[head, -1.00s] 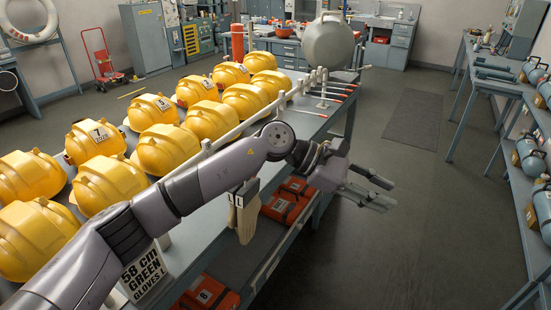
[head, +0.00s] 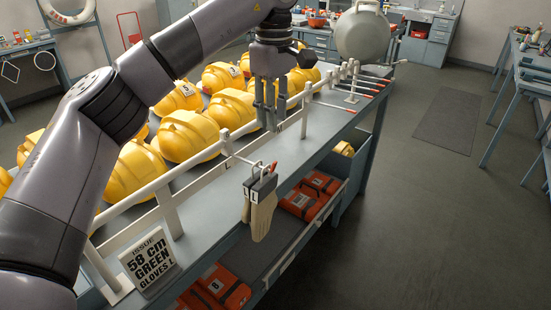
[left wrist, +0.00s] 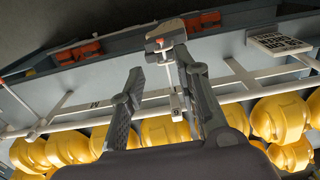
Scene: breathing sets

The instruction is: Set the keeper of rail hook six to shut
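A white rail (head: 205,157) runs along the table's front edge. A hook (head: 243,159) with a red tip (head: 273,167) sticks out from it, and a pair of beige gloves (head: 262,212) with dark "L" cuffs hangs on it. The hook also shows in the left wrist view (left wrist: 171,72), with the glove cuffs (left wrist: 165,34) at its end. My left gripper (head: 270,122) points down above the rail, beyond the gloves; its fingers are apart and empty (left wrist: 160,62). More red-tipped hooks (head: 362,86) stand farther along. My right gripper is not in view.
Yellow helmets (head: 186,136) fill the table behind the rail. A sign for green gloves (head: 148,262) stands at the near end. Red cases (head: 310,193) lie on the shelf below. A large grey rounded object (head: 362,36) is at the far end.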

